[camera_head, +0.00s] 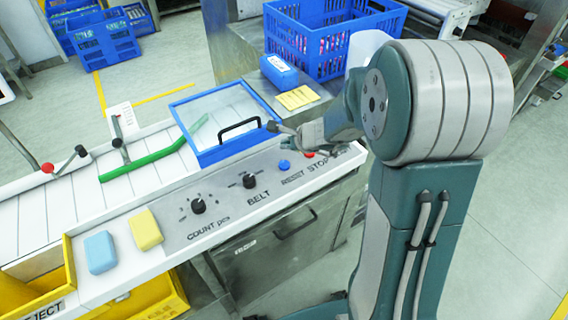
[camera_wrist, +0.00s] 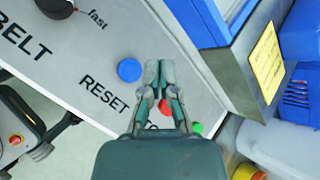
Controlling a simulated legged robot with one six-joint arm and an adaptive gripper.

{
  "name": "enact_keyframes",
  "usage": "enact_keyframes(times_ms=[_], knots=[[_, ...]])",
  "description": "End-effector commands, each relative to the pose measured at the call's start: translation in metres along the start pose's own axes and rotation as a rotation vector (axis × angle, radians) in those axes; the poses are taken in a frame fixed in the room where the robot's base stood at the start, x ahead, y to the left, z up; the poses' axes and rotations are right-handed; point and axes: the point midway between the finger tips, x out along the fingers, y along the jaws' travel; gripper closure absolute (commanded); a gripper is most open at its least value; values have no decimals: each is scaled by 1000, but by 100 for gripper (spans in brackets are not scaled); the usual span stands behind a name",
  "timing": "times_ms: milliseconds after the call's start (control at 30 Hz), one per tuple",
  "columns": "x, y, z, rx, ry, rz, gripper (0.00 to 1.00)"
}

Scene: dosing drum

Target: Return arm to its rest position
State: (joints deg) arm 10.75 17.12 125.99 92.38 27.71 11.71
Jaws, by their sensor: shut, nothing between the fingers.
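My arm rises at the right of the head view and reaches left over the control panel. My gripper (camera_head: 275,127) is shut and empty, above the panel's right part and close to the black handle (camera_head: 239,128) of the blue-framed clear lid (camera_head: 212,112); I cannot tell if they touch. In the wrist view my gripper (camera_wrist: 160,66) points toward the panel surface near the blue RESET button (camera_wrist: 130,69). The red STOP button (camera_wrist: 165,107) is partly hidden behind a finger, and a green button (camera_wrist: 197,127) shows beside it.
The panel has a COUNT knob (camera_head: 198,205) and a BELT knob (camera_head: 249,180). Blue (camera_head: 99,252) and yellow (camera_head: 146,229) blocks lie at its left. A blue crate (camera_head: 318,50), a blue box (camera_head: 279,70) and a yellow note (camera_head: 298,97) are behind my gripper. Floor is clear at right.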

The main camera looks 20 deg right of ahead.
Motion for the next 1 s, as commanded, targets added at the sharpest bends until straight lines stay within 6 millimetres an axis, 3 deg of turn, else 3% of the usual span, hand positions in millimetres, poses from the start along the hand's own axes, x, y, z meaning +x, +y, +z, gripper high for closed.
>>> enact_keyframes(times_ms=[533,633,767,1000], knots=[[0,0,0,-1,0,0,100],[-7,0,8,-46,-12,4,100],[-36,6,39,-243,-53,25,100],[-106,38,89,-739,-107,104,100]])
